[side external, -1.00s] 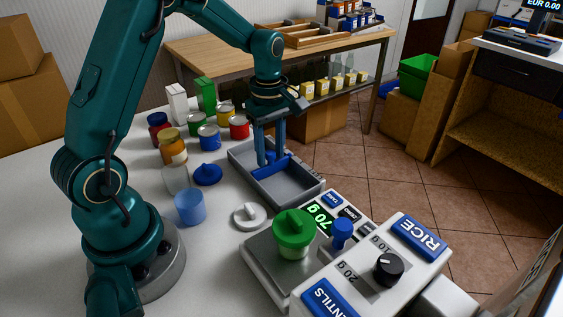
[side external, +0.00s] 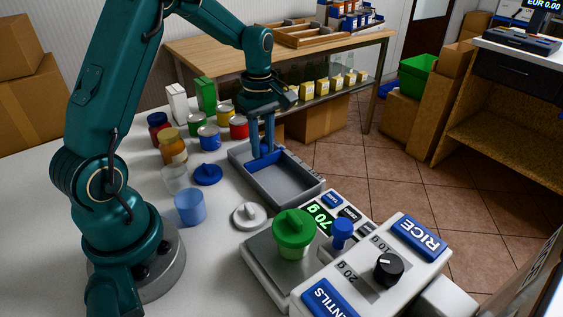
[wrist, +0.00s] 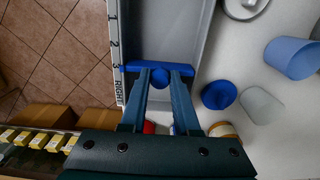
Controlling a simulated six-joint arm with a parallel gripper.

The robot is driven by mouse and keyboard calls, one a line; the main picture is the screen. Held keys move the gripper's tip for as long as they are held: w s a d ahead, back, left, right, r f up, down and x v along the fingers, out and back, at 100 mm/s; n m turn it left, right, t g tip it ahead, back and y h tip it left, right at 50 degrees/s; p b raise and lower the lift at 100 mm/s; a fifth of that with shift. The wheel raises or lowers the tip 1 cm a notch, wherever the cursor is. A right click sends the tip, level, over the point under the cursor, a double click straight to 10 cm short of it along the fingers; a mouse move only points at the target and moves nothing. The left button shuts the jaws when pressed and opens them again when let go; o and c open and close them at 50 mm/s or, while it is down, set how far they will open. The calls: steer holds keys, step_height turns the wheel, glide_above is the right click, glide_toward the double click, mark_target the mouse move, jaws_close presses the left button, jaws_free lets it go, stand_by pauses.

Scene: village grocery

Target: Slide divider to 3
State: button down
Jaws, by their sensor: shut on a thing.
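A grey tray (side external: 297,184) stands on the white table and holds a blue divider (side external: 266,157) across it, near its far end. In the wrist view the tray (wrist: 166,35) has a white strip (wrist: 114,45) with 1, 2, 3 and the word RIGHT along its left edge. The left end of the divider (wrist: 135,67) is level with the 3. My gripper (side external: 262,152) reaches down into the tray, its fingers shut on the divider's round blue knob (wrist: 160,79). In the wrist view my gripper (wrist: 160,73) hides part of the tray's end.
Cans and jars, including a red can (side external: 239,127) and an orange jar (side external: 173,147), stand left of the tray. A blue lid (side external: 208,174), a blue cup (side external: 190,207) and a white lid (side external: 248,215) lie nearby.

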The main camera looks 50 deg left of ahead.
mark_target(263, 145)
steer(key=c, duration=0.6)
jaws_free()
steer(key=shift+r, duration=3.5)
steer(key=s+d+r+m+t, duration=0.4)
steer(key=s+d+r+m, duration=0.2)
steer(key=d+r, duration=0.3)
steer(key=s+d+f+m+t, duration=0.1)
steer(key=s+d+f+m, duration=0.2)
steer(key=s+m, duration=0.5)
steer(key=f+m, duration=0.1)
steer(key=m, duration=0.3)
steer(key=shift+s+d+f+t, duration=0.2)
steer(key=shift+d+f+t, duration=0.1)
steer(key=shift+d, duration=0.1)
